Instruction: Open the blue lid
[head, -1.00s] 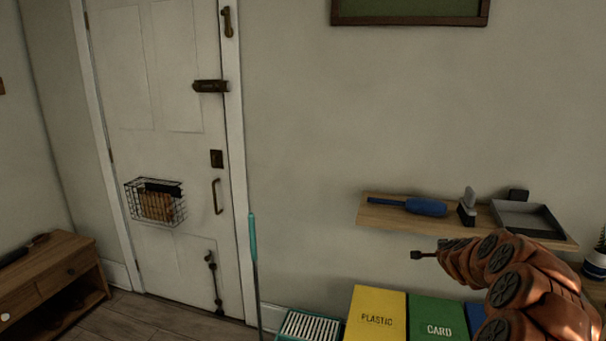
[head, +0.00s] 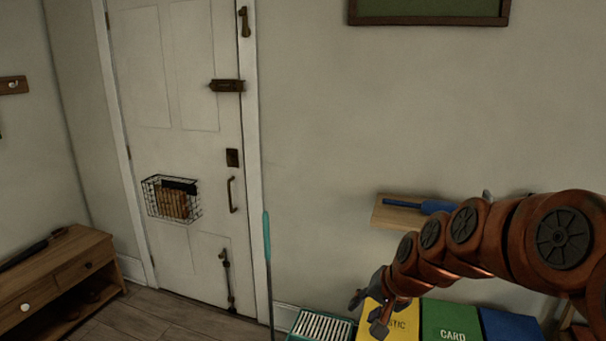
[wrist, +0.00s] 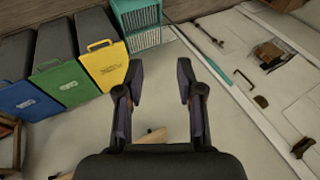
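The blue lid (head: 508,325) is at the right end of a row of bins at the bottom of the head view, partly cut off by the frame. It looks shut. My gripper (head: 368,313) is in front of the yellow lid in the head view, well left of the blue lid. In the wrist view my gripper (wrist: 160,80) has its fingers apart with nothing between them, clear of the bins.
The green lid (head: 450,325) and yellow lid (head: 376,331) are beside the blue one. A wall shelf (head: 390,212) holding a blue brush is above the bins. A teal slatted crate (head: 320,326) and a teal pole (head: 267,255) stand to the left, near the white door.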

